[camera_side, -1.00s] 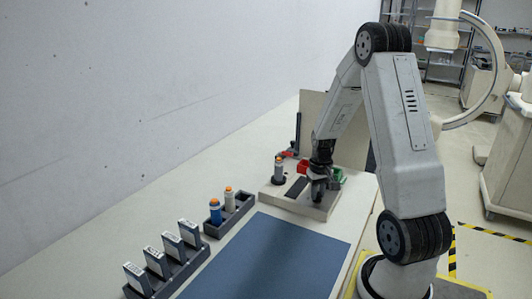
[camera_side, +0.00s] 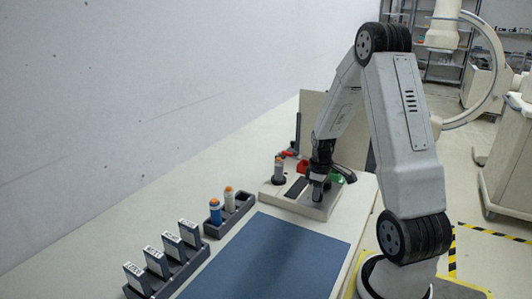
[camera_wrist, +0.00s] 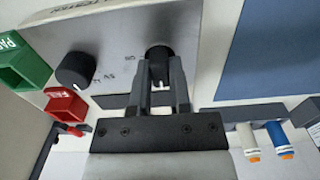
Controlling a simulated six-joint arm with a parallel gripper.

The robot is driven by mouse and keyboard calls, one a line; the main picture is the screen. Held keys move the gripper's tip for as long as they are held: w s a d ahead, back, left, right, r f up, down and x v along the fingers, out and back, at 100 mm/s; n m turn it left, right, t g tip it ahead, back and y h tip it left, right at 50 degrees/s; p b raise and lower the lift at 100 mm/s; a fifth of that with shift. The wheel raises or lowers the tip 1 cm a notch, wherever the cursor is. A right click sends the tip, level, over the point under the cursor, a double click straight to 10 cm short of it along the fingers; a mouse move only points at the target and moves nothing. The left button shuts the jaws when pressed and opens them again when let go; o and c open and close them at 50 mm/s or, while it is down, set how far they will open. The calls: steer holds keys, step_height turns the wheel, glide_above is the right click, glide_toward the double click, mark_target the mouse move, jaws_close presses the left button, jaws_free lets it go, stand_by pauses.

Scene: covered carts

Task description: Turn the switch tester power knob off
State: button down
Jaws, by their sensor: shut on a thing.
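The switch tester (camera_side: 288,203) is a pale box near the far end of the bench; its grey top panel (camera_wrist: 112,28) fills the upper left of the wrist view. A black knob (camera_wrist: 159,53) on that panel sits between my fingertips, beside a printed mark that looks like ON upside down. My gripper (camera_wrist: 161,72) is shut on this knob, with a finger on each side. In the side view my gripper (camera_side: 318,192) reaches down onto the tester's right part and hides the knob. A second black knob (camera_wrist: 75,70), near a 5V label, stands apart to the left.
A green PASS bin (camera_wrist: 22,62) and a red FAIL bin (camera_wrist: 66,106) are close by. A rack (camera_side: 242,203) holds blue and white cylinders. Several labelled blocks stand in a front rack. The blue mat (camera_side: 265,262) is clear.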

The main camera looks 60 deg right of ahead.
steer(key=shift+r, duration=0.1)
stand_by(0.3)
steer(key=c, duration=0.6)
jaws_free()
steer(key=shift+o, duration=0.2)
steer(key=shift+r, duration=3.9)
steer(key=shift+w+a, duration=0.1)
steer(key=w+a+f+t, duration=0.2)
steer(key=a, duration=2.7)
steer(key=shift+w+t, duration=0.2)
steer(key=shift+t, duration=0.1)
steer(key=shift+d, duration=0.1)
